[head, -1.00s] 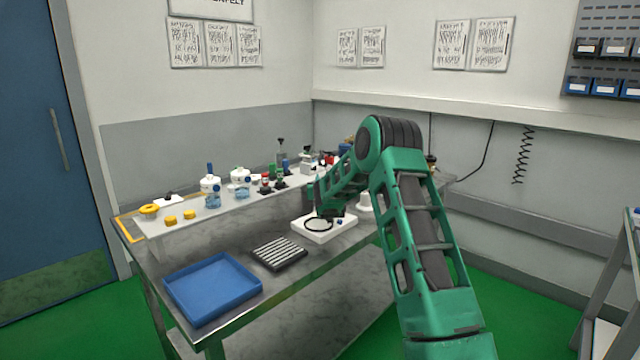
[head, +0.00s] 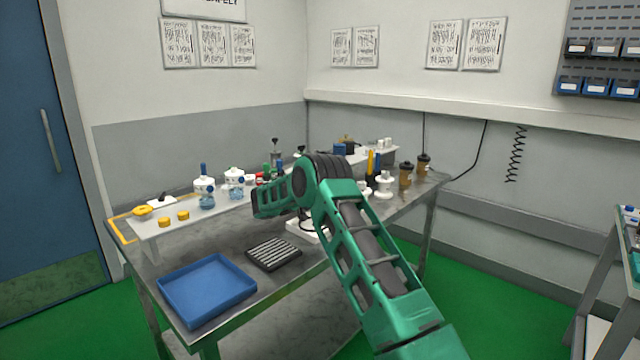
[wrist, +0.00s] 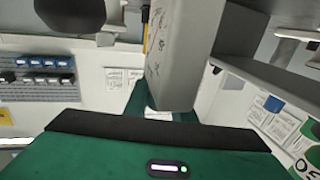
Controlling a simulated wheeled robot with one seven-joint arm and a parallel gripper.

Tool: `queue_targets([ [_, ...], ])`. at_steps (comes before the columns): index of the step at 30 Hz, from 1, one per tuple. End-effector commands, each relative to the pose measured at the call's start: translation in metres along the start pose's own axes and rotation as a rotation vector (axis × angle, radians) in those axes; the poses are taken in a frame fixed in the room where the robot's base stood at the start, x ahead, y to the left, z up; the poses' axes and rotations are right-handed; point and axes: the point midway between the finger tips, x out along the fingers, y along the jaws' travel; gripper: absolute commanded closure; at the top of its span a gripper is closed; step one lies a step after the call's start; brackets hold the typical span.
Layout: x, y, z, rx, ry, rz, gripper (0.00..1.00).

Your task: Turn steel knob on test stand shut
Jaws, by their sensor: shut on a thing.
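My gripper shows in the wrist view (wrist: 160,128) as a green body with a black front edge; its fingertips are hard to make out. In the head view my green arm reaches left over the bench to the crowded raised shelf, and the gripper end is hidden behind arm links. A small upright stand with a dark top (head: 276,150) shows behind the arm; I cannot tell whether it is the test stand.
A blue tray (head: 207,318) and a dark ribbed rack (head: 274,254) lie on the bench below. Brown-topped jars (head: 405,174) stand at the right.

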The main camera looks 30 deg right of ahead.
Motion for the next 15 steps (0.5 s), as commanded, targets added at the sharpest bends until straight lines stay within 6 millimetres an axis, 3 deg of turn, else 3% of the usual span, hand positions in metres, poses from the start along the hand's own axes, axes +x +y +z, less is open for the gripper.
queue_targets([
  [15, -0.0025, -0.0031, -0.0013, 0.004, 0.000, 0.058, 0.99],
])
